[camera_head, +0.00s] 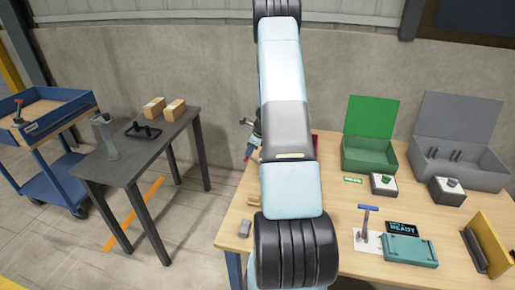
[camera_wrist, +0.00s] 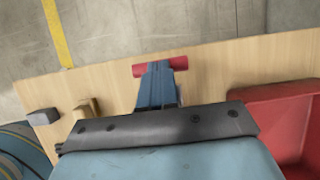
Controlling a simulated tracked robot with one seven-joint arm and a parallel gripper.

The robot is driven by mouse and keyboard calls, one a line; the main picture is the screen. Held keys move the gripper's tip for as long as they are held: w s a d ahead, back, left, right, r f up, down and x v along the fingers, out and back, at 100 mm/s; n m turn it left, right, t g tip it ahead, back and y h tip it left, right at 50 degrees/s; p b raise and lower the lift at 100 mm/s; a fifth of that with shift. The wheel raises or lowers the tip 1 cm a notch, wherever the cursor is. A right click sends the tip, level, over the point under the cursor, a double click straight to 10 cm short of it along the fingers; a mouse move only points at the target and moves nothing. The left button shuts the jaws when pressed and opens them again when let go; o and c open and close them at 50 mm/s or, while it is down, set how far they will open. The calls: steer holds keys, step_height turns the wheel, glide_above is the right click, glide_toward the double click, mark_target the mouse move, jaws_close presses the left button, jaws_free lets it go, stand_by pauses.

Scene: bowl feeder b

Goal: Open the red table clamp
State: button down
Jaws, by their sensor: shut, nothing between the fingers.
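The red clamp handle (camera_wrist: 178,64) shows in the wrist view as a short bar at the wooden table's edge. It lies across the picture just past my fingertips, and its middle is partly covered by them. My gripper (camera_wrist: 158,72) is shut, with its two blue-grey fingers together and nothing held between them. I cannot tell whether the fingertips touch the handle. In the head view the red handle (camera_head: 248,154) is a small patch left of my arm, near the table's left edge. My arm hides much of that area, and the rest of the clamp is not clear.
A red bin (camera_wrist: 275,115) stands right of my gripper. A wooden block (camera_wrist: 85,107) and grey block (camera_wrist: 43,116) lie to the left. The wooden table (camera_head: 325,222) holds a green box (camera_head: 369,154) and grey box (camera_head: 460,170). A dark side table (camera_head: 130,162) stands left.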

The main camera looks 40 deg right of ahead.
steer(key=shift+w+a+f, duration=0.1)
steer(key=shift+w+a, duration=0.05)
steer(key=shift+a, duration=0.3)
steer(key=w+v, duration=0.1)
steer(key=v, duration=1.3)
steer(key=shift+r, duration=0.3)
